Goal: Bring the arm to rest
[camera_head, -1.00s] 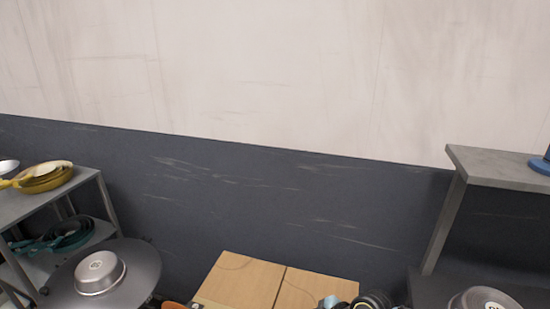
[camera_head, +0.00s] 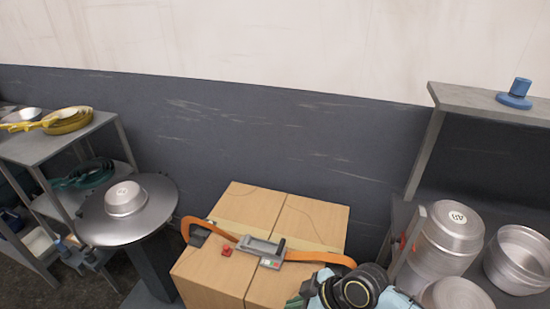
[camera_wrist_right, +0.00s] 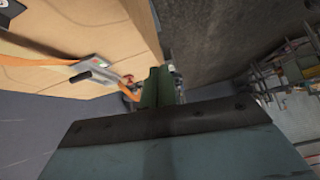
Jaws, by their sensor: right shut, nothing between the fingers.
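My right arm (camera_head: 355,290) shows at the bottom edge of the head view, in front of a cardboard box. In the right wrist view my right gripper (camera_wrist_right: 158,88) has its green fingers together, with nothing held between them. The fingers point toward the region beside the box (camera_wrist_right: 90,40), which fills the upper left of that view. My left gripper is not in view. A silver pan (camera_head: 125,198) lies upside down on a round dark stand (camera_head: 158,215) at the left, apart from my arm.
The box (camera_head: 210,265) carries an orange strap with a grey buckle (camera_head: 262,247). A shelf rack (camera_head: 95,125) with yellow pans (camera_head: 68,120) stands left. Several metal pans (camera_head: 448,235) sit right, under a grey shelf (camera_head: 480,103) with a blue object (camera_head: 515,95). A wall stands behind.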

